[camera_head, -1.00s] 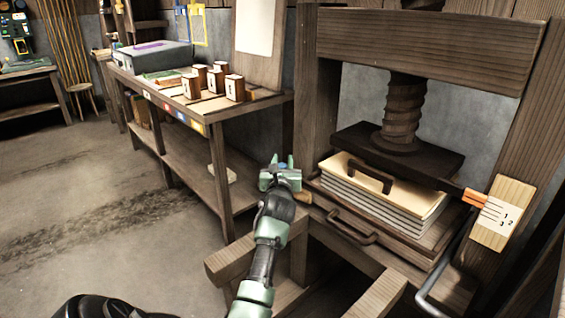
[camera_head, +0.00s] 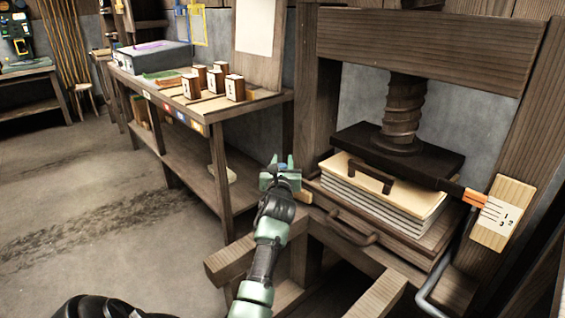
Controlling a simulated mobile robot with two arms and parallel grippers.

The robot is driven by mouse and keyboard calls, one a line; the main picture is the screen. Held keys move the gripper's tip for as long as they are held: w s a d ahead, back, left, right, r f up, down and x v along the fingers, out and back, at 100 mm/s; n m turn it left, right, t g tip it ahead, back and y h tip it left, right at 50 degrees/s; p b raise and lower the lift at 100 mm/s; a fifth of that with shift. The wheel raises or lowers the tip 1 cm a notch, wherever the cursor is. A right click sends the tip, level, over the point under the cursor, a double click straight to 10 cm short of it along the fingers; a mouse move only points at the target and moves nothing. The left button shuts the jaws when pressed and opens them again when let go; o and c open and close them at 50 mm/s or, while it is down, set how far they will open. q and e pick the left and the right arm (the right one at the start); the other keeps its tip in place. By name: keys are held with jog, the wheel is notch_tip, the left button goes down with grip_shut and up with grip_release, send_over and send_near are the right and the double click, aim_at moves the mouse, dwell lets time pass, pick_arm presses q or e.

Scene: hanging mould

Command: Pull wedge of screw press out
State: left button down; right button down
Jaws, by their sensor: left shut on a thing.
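The screw press (camera_head: 430,38) stands at the right, with a dark wooden screw (camera_head: 404,105) and a dark pressing plate (camera_head: 395,150) above a stack of white sheets or boards with a handled board on top (camera_head: 385,187). A small light wooden piece, seemingly the wedge (camera_head: 303,197), shows at the press's left side, just right of my left gripper (camera_head: 282,166). My left gripper is shut on it, though the grip itself is mostly hidden by the hand. My right gripper is not in view.
A workbench (camera_head: 200,112) with several numbered blocks (camera_head: 234,88) and a grey box (camera_head: 152,56) stands left of the press. A scale plate (camera_head: 503,213) is on the press's right post. Wooden beams (camera_head: 230,262) jut out at the front. The floor at left is clear.

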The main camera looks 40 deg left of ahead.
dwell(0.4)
